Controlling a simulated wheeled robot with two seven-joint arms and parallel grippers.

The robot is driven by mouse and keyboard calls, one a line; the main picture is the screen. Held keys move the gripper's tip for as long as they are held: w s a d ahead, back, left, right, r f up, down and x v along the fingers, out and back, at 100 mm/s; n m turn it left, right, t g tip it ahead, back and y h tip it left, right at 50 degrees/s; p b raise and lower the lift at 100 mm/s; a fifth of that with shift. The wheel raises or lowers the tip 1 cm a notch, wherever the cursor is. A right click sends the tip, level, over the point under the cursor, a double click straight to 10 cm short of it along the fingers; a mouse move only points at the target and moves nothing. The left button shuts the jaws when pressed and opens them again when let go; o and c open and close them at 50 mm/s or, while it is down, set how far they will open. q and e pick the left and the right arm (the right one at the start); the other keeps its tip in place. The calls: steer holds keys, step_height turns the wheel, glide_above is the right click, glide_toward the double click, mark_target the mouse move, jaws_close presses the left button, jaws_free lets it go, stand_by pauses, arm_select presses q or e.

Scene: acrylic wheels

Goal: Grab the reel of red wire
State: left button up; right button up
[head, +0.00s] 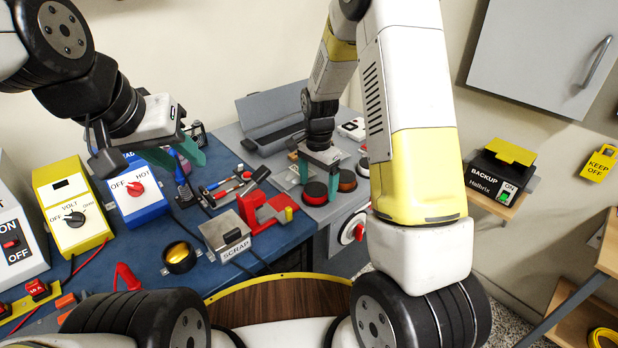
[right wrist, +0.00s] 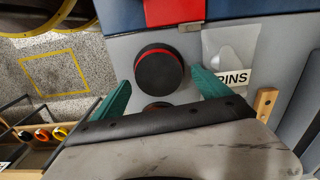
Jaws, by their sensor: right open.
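The reel of red wire (head: 315,194) stands on the grey bench top, a round reel with a dark top and a red rim. In the right wrist view the reel (right wrist: 160,70) shows between the fingertips, a little beyond them. My right gripper (head: 319,177) is open above it, fingers pointing down; it also shows in the right wrist view (right wrist: 160,90), and I see no contact. A second reel (head: 347,180), orange-brown, stands just to the right. My left gripper (head: 178,155) is open and empty over the blue bench at the left.
An open grey case (head: 272,118) lies behind the reels. A red stand (head: 262,211) and a SCRAP box (head: 225,236) are to the left. A PINS label (right wrist: 232,78) lies beside the reel. A red rotary switch (head: 354,229) is on the bench front.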

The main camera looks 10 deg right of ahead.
steer(key=shift+f, duration=0.9)
steer(key=shift+r, duration=0.1)
steer(key=c, duration=1.3)
